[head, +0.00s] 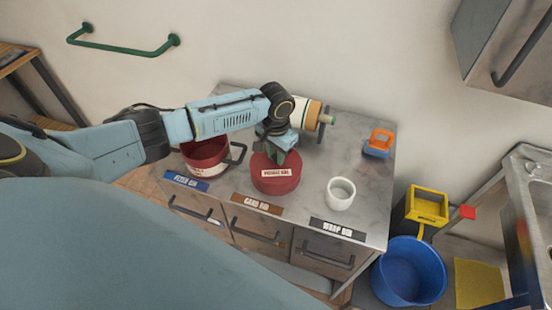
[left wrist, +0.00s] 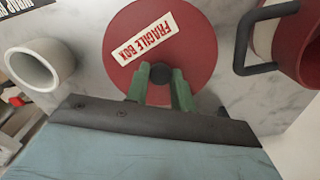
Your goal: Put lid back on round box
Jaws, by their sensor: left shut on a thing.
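A red round lid (left wrist: 185,35) with a white "FRAGILE BOX" label and a dark knob fills the middle of the left wrist view. My left gripper (left wrist: 160,85) has its green fingers shut on the knob. My right gripper is out of view.
A cream cylinder (head: 306,113) lies behind my gripper.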

